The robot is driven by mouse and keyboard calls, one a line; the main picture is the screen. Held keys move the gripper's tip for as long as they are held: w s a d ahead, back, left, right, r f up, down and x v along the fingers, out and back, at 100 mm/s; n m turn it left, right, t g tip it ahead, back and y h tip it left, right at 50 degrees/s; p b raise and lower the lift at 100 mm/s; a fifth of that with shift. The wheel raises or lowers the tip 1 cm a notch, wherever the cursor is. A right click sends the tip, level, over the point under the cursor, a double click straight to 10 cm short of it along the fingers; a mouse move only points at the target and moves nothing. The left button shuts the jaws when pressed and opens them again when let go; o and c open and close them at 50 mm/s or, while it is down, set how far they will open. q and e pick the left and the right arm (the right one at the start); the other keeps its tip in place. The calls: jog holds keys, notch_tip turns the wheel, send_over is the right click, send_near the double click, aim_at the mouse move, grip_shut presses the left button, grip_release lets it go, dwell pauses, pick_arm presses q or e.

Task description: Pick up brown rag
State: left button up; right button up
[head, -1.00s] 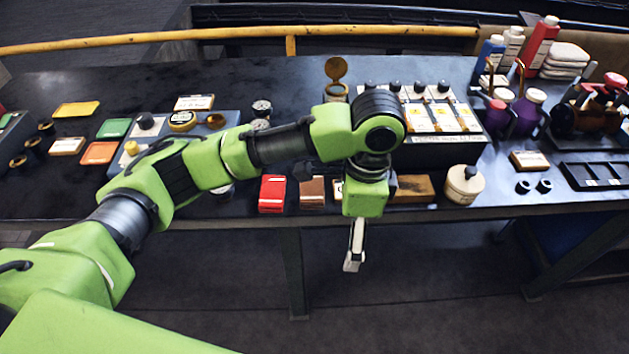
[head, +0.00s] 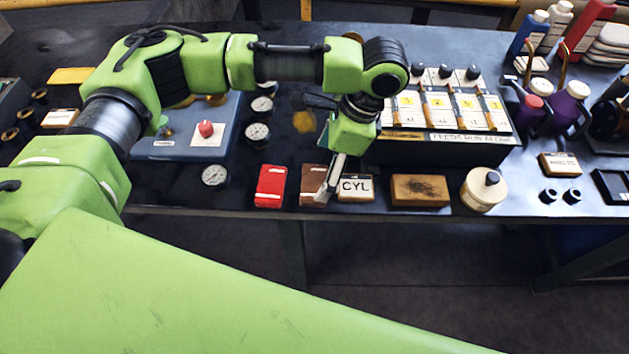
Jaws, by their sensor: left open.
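The brown rag (head: 311,180) is a small folded brown pad with a pale stripe, lying flat near the front edge of the table. The red rag is on its left and a CYL label block is on its right. My left gripper (head: 327,191) is open and empty. It points down at the rag's right side, and its fingers hide part of the rag. I cannot tell whether the fingers touch it. My right gripper is not in view.
The red rag (head: 270,183) and the CYL block (head: 356,187) lie close on either side. A stained wooden block (head: 420,190) and a cream round can (head: 483,188) are further right. Gauges (head: 214,175) are at left.

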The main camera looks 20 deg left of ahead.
aim_at(315, 181)
pick_arm(q)
jog(key=shift+s+a+f, duration=0.15)
jog(key=shift+f, duration=0.4)
jog(key=p+x, duration=0.1)
jog(key=x, duration=0.2)
jog(key=shift+a+f, duration=0.15)
jog(key=shift+f, duration=0.15)
jog(key=shift+a+f, duration=0.1)
jog(key=shift+f, duration=0.2)
jog(key=c, duration=1.2)
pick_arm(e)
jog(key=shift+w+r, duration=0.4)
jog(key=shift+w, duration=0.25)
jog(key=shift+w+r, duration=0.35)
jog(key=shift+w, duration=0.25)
